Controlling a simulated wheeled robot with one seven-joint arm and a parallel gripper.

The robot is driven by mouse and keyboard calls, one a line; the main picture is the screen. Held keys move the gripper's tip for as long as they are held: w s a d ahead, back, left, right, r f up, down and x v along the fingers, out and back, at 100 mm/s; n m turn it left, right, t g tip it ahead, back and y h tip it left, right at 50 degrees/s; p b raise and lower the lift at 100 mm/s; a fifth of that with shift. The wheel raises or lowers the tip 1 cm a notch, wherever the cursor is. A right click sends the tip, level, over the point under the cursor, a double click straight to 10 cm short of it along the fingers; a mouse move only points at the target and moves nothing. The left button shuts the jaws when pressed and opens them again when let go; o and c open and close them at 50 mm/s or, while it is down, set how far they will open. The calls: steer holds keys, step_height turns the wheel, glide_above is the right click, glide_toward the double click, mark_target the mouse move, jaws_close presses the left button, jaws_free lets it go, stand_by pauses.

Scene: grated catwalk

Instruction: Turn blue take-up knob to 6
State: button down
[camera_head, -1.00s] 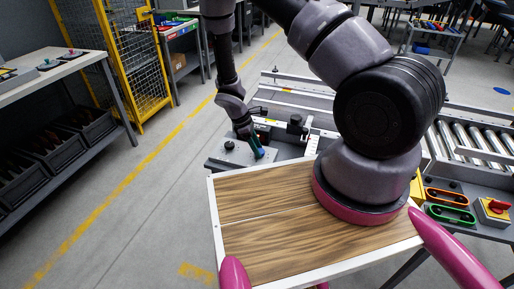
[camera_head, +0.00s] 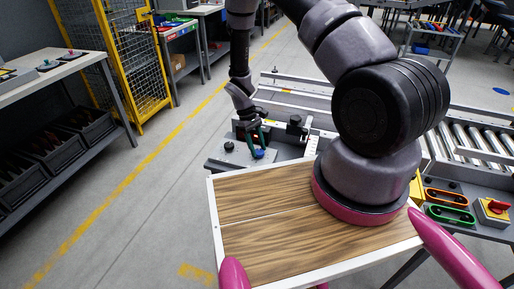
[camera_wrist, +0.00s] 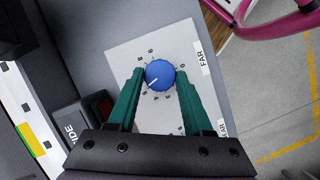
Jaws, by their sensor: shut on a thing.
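The blue take-up knob (camera_wrist: 159,75) sits on a pale dial plate (camera_wrist: 122,58) marked with small digits and the word FAR. Its white pointer line runs toward the lower left of the wrist view; the digit it meets is too small to read surely. My gripper (camera_wrist: 160,77) has its green fingers on either side of the knob and is shut on it. In the head view the knob (camera_head: 259,154) shows at the tips of my gripper (camera_head: 257,146), on the grey control box (camera_head: 228,160) beside the conveyor. The dial digits cannot be read there.
A black-framed part with a red face (camera_wrist: 103,108) lies left of the dial in the wrist view. A black knob (camera_head: 229,146) sits on the box left of my gripper. The conveyor (camera_head: 300,100) lies behind; open floor (camera_head: 150,205) is at left.

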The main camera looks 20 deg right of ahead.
steer(key=shift+w+d+m+y, duration=0.1)
steer(key=shift+m+y, duration=0.5)
steer(key=shift+m, duration=1.1)
steer(key=shift+c, duration=1.6)
jaws_free()
steer(key=d+v, duration=0.1)
steer(key=v, duration=0.9)
steer(key=shift+w+a+r, duration=0.3)
steer(key=shift+w+a, duration=0.05)
steer(key=shift+a, duration=0.05)
